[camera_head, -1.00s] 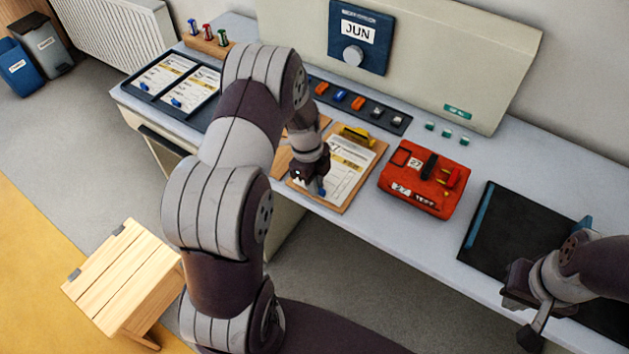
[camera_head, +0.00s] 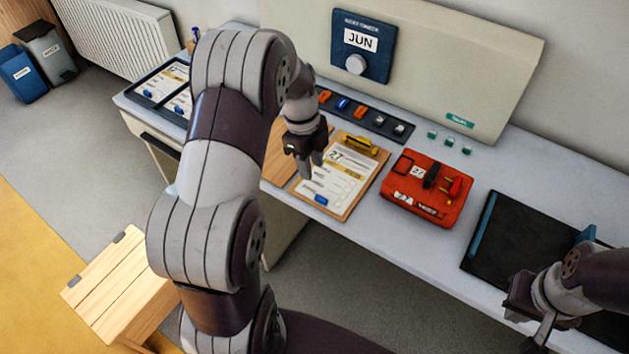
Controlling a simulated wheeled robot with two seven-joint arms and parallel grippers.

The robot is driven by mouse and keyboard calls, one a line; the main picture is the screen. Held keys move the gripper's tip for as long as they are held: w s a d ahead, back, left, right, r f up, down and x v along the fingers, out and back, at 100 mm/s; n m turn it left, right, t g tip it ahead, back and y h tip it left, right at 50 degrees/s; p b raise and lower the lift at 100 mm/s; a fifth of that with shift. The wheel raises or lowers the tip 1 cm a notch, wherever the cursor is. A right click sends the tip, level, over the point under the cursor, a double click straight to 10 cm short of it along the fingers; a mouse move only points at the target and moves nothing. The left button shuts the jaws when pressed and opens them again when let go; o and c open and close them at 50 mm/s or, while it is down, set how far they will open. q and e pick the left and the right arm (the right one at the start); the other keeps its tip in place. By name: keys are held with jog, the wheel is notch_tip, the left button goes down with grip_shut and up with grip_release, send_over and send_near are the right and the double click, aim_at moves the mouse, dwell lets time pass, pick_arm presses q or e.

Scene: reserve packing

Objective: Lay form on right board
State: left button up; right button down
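The left board (camera_head: 279,163) is brown too and mostly hidden behind my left arm. My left gripper (camera_head: 309,171) is over the form's left edge, its fingers apart with nothing seen between them. The blue tab is clear of it. My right gripper (camera_head: 530,318) is at the lower right by the black mat; its finger gap is unclear.
A red case (camera_head: 426,188) stands right of the right board. A black mat (camera_head: 512,236) lies further right. A dark strip with coloured clips (camera_head: 366,118) runs behind the boards. A tray with more forms (camera_head: 151,88) is at the left, partly hidden by my arm.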

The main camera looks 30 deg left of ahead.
pick_arm(q)
jog(key=s+d+r+n+y, duration=0.1)
jog(key=s+d+n, duration=0.4)
jog(key=s+n, duration=0.2)
jog(key=s+d+r+n+t, duration=0.1)
jog(key=s+d+n, duration=0.3)
jog(key=n, duration=0.7)
jog(key=s+r, duration=0.1)
jog(key=s, duration=0.1)
jog(key=shift+s+d+n+y, duration=0.35)
jog(key=shift+n+y, duration=0.05)
jog(key=shift+r, duration=0.1)
